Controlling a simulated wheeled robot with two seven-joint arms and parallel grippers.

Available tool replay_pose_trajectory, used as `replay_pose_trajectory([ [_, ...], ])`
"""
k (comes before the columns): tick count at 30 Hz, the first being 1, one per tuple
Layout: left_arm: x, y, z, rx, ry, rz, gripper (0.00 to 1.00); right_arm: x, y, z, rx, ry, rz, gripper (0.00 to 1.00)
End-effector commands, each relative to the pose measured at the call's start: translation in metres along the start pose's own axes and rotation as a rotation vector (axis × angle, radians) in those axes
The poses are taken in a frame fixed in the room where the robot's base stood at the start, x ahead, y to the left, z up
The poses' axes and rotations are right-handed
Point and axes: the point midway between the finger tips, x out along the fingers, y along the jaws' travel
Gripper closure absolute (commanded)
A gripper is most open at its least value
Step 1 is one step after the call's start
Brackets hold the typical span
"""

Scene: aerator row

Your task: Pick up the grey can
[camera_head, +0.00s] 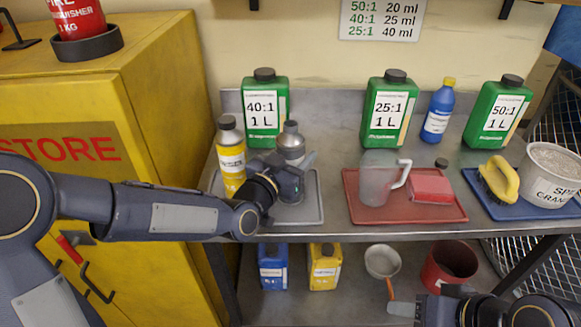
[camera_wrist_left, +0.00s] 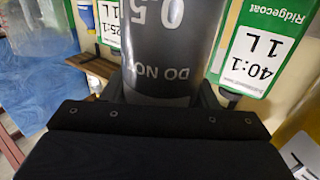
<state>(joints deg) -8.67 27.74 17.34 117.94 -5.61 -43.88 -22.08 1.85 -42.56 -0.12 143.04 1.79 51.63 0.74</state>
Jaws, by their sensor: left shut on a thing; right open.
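The grey can (camera_head: 291,143) is at the left of the bench top, over the grey tray (camera_head: 308,214), with its dark cap up. My left gripper (camera_head: 290,176) is shut on its body. In the left wrist view the can (camera_wrist_left: 168,50) fills the middle, its printed text upside down, between the fingers. I cannot tell whether its base touches the tray. My right gripper (camera_head: 430,306) is open and empty at the bottom right, lower than the bench top.
A yellow can (camera_head: 231,160) stands just left of the grey can. A green 40:1 bottle (camera_head: 265,112) stands behind it. A red tray (camera_head: 433,213) with a clear jug (camera_head: 378,179) is to the right. A yellow cabinet (camera_head: 150,70) borders the left side.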

Motion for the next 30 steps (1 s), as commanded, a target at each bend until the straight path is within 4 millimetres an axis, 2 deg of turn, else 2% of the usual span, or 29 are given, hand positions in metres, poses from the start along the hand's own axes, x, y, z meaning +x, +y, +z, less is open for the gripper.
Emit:
replay_pose_trajectory([
  [17,0.000,0.000,-0.008,0.001,0.003,0.000,0.73,-0.001,0.000,0.000,0.000,0.000,0.000,0.48],
  [26,0.000,0.000,-0.034,0.002,0.005,0.000,0.73,-0.003,-0.001,-0.001,0.000,0.000,0.000,0.48],
  [30,-0.009,0.009,-0.047,0.002,0.004,0.001,0.73,-0.003,-0.001,-0.002,0.000,0.000,0.000,0.48],
])
